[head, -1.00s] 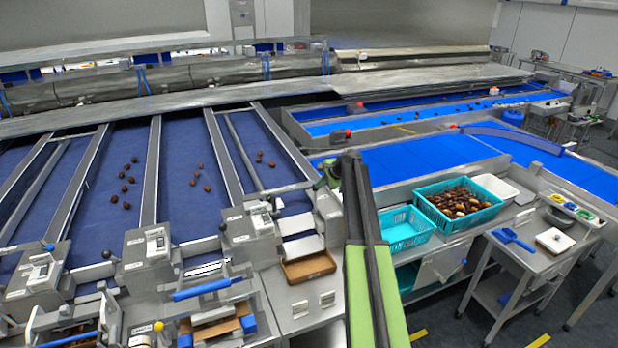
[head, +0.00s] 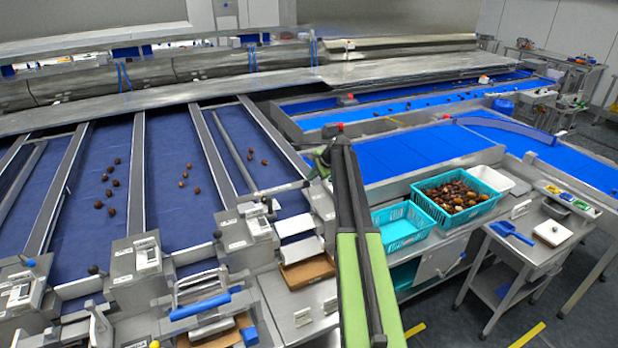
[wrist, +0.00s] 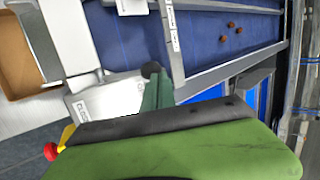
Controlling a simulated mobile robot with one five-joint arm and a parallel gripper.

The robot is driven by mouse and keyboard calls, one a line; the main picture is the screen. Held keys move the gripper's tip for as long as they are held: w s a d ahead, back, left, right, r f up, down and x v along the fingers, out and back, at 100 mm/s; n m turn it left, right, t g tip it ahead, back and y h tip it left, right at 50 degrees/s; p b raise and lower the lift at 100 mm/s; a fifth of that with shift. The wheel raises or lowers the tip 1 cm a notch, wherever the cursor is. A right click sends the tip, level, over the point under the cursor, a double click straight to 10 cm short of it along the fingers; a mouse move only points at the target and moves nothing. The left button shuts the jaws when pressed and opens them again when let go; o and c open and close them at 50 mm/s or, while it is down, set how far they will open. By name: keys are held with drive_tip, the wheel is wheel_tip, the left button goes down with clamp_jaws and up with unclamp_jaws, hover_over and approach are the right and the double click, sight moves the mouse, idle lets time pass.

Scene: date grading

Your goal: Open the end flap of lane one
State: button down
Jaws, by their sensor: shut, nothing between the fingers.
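My gripper (head: 321,163) is at the end of my raised green and black arm, over the right edge of the rightmost dark blue lane (head: 285,203). It is shut and empty. In the wrist view its dark green fingers (wrist: 156,92) are beside a black round knob (wrist: 151,70) by a grey labelled box (wrist: 90,105); I cannot tell whether they touch. Similar grey boxes stand at the lane ends, including one (head: 245,236) with a black-knobbed lever (head: 217,234). I cannot read which lane is lane one, and its flap is not clearly visible.
Brown dates (head: 182,178) lie on several lanes. A cardboard tray (head: 307,271) sits at the near lane end. Teal crates, one empty (head: 402,225) and one full of dates (head: 418,209), stand to the right of my arm. A steel side table (head: 550,262) is farther right.

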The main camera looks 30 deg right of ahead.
drive_tip(key=shift+w+a+f, duration=0.1)
drive_tip(key=shift+w, duration=0.1)
idle(0.3)
drive_tip(key=p+v, duration=0.9)
drive_tip(key=v, duration=0.3)
drive_tip(key=shift+p, duration=0.35)
